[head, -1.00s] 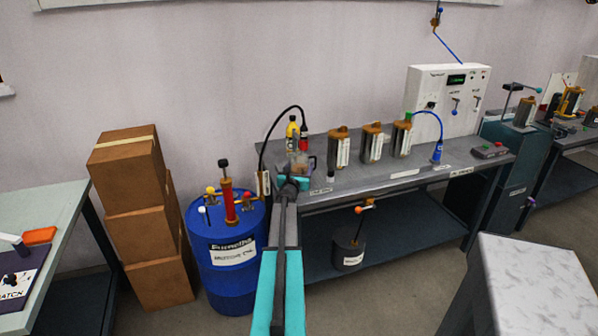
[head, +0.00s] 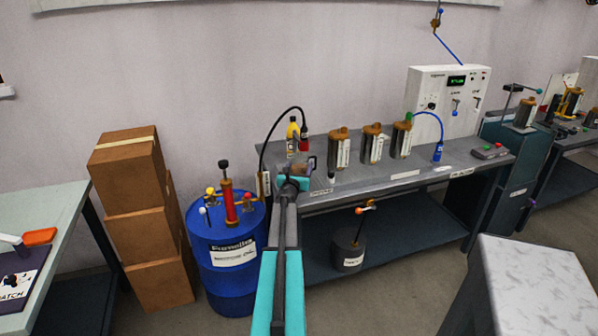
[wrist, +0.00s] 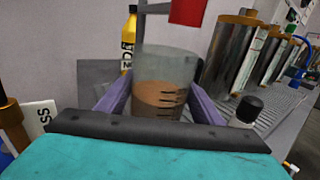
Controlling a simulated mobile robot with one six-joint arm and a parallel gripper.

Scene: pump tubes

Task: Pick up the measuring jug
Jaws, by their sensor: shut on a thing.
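The measuring jug (wrist: 164,86) is a clear, grey-tinted container with dark graduation marks and brown liquid in its lower part. In the wrist view it stands between the two purple fingers of my gripper (wrist: 160,104), which is shut on it. The jug's base is hidden behind the gripper body. In the head view my gripper (head: 296,178) is at the left end of the grey workbench, and the jug (head: 306,163) shows small and partly hidden just beyond it. I cannot tell whether the jug touches the bench.
A yellow bottle (head: 292,134) stands behind the jug, and a small black-capped vial (wrist: 249,108) is close on its right. Several metal cylinders (head: 371,144) stand further right on the bench (head: 427,168). A blue drum (head: 228,268) with a red pump stands left.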

